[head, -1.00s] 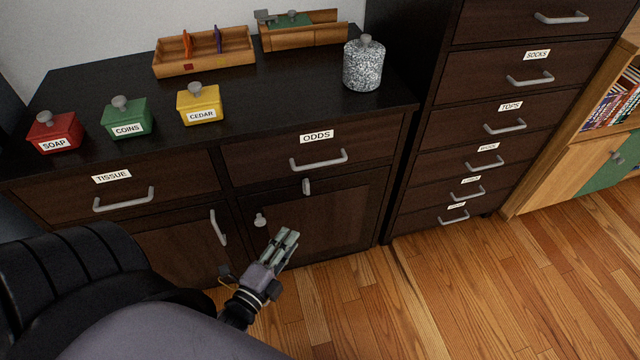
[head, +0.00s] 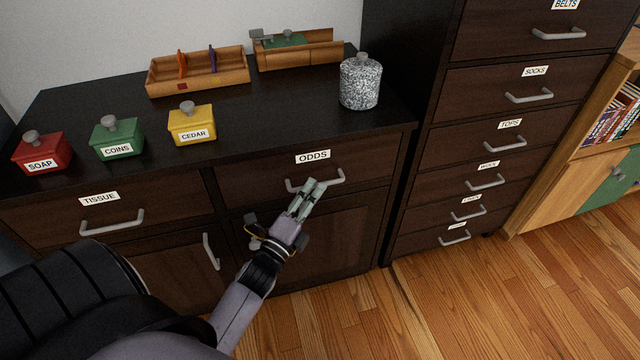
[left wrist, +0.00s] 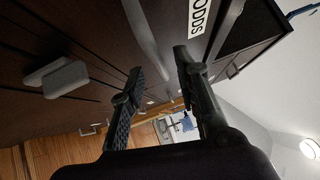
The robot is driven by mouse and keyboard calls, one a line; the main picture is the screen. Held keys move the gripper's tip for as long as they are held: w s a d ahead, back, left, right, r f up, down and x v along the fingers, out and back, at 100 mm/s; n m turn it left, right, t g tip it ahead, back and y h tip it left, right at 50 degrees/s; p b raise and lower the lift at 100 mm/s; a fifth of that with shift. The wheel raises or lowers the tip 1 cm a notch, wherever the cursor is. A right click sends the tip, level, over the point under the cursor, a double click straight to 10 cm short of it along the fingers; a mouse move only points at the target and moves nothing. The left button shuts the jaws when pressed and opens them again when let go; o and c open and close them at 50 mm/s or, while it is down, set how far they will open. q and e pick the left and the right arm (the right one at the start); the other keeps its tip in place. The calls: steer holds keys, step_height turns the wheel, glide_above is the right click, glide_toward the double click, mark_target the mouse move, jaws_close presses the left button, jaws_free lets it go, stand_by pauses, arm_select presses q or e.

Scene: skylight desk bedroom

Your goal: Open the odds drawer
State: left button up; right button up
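The odds drawer (head: 365,168) is a dark wood front with a white ODDS label (head: 312,157) and a grey bar handle (head: 328,182). It is shut, flush with the cabinet. My left gripper (head: 314,188) is at the handle in the head view, its fingertips overlapping the bar's left-middle part. In the left wrist view its two fingers (left wrist: 160,62) are apart with nothing clearly between them. The handle (left wrist: 147,40) shows just ahead of the fingertips, beside the label (left wrist: 198,14). Contact cannot be told. My right gripper is not in view.
Below is a cabinet door (head: 335,240); the tissue drawer (head: 160,215) is to the left. Red, green and yellow boxes, a speckled jar (head: 360,84) and wooden trays stand on the top. A tall chest (head: 450,150) stands right. The floor (head: 430,310) in front is clear.

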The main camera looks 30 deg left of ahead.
arm_select(q)
steer(key=shift+w+a+r, duration=0.1)
steer(key=shift+w+r, duration=0.05)
steer(key=shift+w, duration=0.8)
steer(key=shift+w+r, duration=0.1)
steer(key=shift+w, duration=0.85)
steer(key=shift+c, duration=0.5)
jaws_close()
